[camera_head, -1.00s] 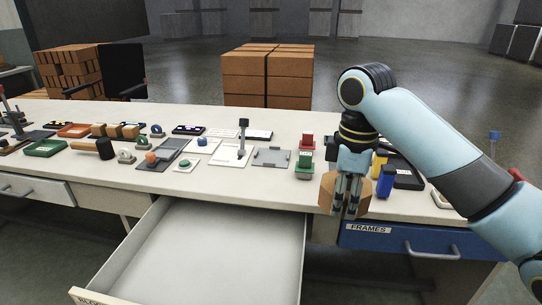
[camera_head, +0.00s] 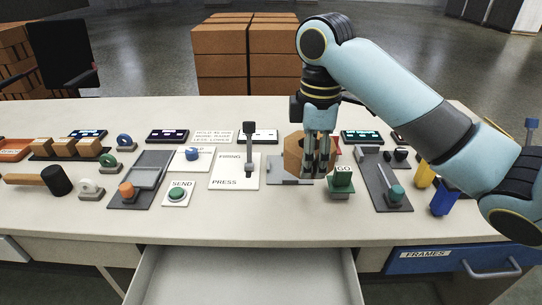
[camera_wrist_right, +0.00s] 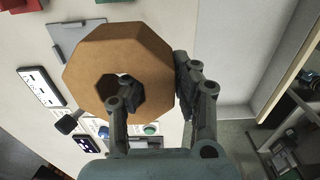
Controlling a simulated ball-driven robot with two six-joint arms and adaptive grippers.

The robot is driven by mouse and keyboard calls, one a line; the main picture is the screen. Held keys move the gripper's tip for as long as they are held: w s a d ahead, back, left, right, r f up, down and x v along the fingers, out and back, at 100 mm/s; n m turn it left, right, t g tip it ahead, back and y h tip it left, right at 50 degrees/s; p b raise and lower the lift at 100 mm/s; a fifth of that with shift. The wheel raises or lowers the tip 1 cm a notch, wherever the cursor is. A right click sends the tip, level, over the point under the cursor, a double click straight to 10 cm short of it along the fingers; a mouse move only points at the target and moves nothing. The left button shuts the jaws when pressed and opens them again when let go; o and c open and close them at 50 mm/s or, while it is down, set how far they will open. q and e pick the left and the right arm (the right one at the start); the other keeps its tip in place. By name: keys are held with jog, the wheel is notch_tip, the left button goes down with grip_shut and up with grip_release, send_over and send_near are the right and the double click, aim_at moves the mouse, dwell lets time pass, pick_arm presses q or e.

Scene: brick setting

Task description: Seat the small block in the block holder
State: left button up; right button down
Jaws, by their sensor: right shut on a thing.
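My right gripper (camera_head: 317,172) is shut on a brown eight-sided block (camera_head: 294,152) with a hole through it. In the right wrist view, one finger of the right gripper (camera_wrist_right: 155,88) is in the hole and the other is against the outer side of the block (camera_wrist_right: 90,60). In the head view the block appears over a flat grey plate (camera_head: 279,182), likely the block holder, and hides part of it. Grey plate also shows in the wrist view (camera_wrist_right: 70,38), beside the block. I cannot tell the gap between them. My left gripper is not in view.
A green GO block (camera_head: 341,182) stands just right of the gripper. A lever on the FIRING PRESS plate (camera_head: 228,171) rises to the left. A SEND button (camera_head: 178,194), several small tan blocks (camera_head: 62,147) and a hammer (camera_head: 55,181) lie farther left. An open drawer (camera_head: 245,280) juts out in front.

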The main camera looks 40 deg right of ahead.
jog(key=w+f+b, duration=0.1)
jog(key=w+d+f+b, duration=0.1)
jog(key=w, duration=0.1)
jog(key=w+d+f+b, duration=0.1)
jog(key=w, duration=0.1)
jog(key=shift+w+d+f, duration=0.25)
jog(key=b, duration=0.2)
send_over(290, 177)
jog(key=f, duration=0.3)
jog(key=shift+s+a, duration=0.3)
jog(key=shift+s, duration=0.1)
jog(key=shift+w+d+f, duration=0.25)
jog(key=shift+w, duration=0.2)
jog(key=shift+f, duration=0.3)
notch_tip(290, 177, down, 3)
jog(key=shift+r+b, duration=0.15)
jog(key=shift+b, duration=0.2)
jog(key=shift+f, duration=0.35)
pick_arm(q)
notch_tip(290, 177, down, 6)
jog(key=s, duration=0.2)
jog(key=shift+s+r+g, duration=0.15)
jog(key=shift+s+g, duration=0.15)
pick_arm(e)
jog(key=shift+r, duration=0.1)
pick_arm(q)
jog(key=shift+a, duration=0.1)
pick_arm(e)
jog(key=shift+s+f, duration=0.1)
jog(key=shift+f, duration=0.15)
